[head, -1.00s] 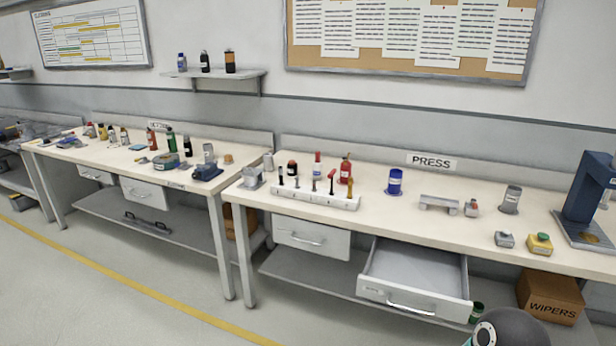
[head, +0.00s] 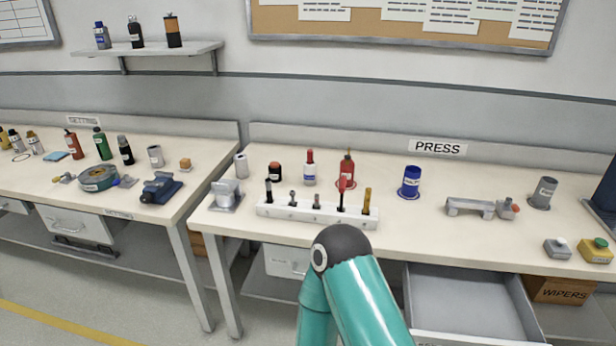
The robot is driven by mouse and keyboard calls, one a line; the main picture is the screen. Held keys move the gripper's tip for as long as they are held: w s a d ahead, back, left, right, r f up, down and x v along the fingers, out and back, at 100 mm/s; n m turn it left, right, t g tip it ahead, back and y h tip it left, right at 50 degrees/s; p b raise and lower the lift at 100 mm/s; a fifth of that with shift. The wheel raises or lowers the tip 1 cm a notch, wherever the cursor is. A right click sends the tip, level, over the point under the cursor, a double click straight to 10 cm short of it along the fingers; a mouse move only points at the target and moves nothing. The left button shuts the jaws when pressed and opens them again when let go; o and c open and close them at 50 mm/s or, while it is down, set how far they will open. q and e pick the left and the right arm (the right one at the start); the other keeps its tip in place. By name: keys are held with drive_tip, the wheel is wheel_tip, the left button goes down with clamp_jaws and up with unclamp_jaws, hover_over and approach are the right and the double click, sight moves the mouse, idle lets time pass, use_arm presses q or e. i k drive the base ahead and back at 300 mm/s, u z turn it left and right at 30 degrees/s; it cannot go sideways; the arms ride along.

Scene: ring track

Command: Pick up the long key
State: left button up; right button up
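I cannot pick out a long key for certain. A white tool rack (head: 300,212) stands near the front of the press bench. It holds several upright tools: a black-handled one (head: 269,191) at its left end, two short grey ones, a red-handled one (head: 342,190), and a yellow-brown one (head: 367,201) at its right end. The tools' lower parts are hidden in the rack. A teal arm of mine with a dark joint rises from the bottom, just in front of the rack. Neither gripper shows in the head view.
The press bench (head: 320,175) also bears a blue can (head: 411,181), red bottles behind the rack and a grey bracket (head: 469,207). An open, empty-looking drawer (head: 463,298) juts out below. A second bench (head: 40,185) stands left, past a gap.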

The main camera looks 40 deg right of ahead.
sight(341, 190)
drive_tip(key=z, duration=0.45)
drive_tip(key=i, duration=1.3)
drive_tip(key=z, duration=0.7)
drive_tip(key=k, duration=0.85)
drive_tip(key=z, duration=0.15)
drive_tip(key=i, duration=0.9)
drive_tip(key=u, duration=0.05)
